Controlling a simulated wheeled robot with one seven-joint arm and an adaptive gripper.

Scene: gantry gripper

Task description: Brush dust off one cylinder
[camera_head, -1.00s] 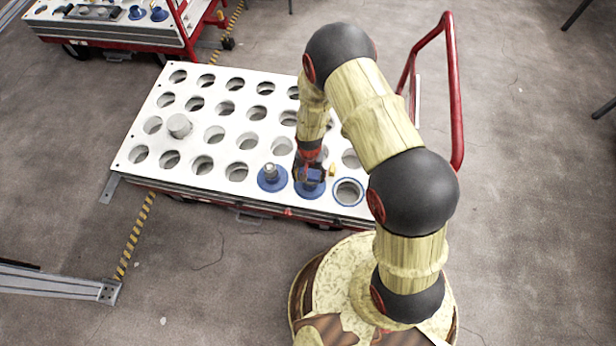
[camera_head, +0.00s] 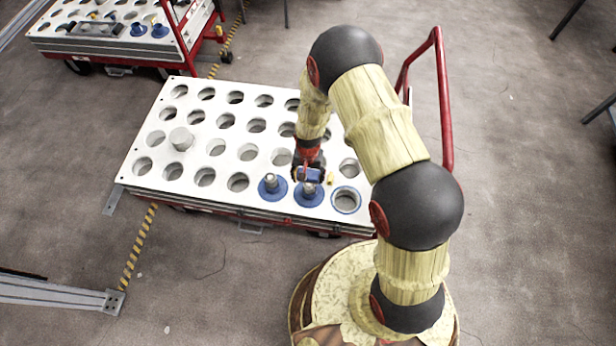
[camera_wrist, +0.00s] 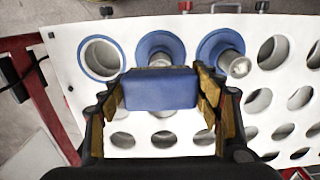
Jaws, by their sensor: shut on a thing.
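My gripper (camera_wrist: 162,95) is shut on a blue block (camera_wrist: 160,88), with its fingers at the block's two ends. No bristles show, so I cannot tell if it is a brush. In the head view the block (camera_head: 309,174) is just behind the top of the middle metal cylinder (camera_head: 309,189), on a blue flange. In the wrist view the block partly hides this cylinder (camera_wrist: 160,60); I cannot tell whether they touch. Another metal cylinder (camera_head: 270,181) on a blue flange stands to its left. It also shows in the wrist view (camera_wrist: 238,66). Dust is too small to make out.
A white perforated table top (camera_head: 150,168) has many round holes. A blue-ringed hole (camera_head: 346,200) is at its front right. A grey cylinder (camera_head: 181,139) stands at the left. A red handle rail (camera_head: 443,100) rises at the right. A second cart (camera_head: 100,45) stands behind.

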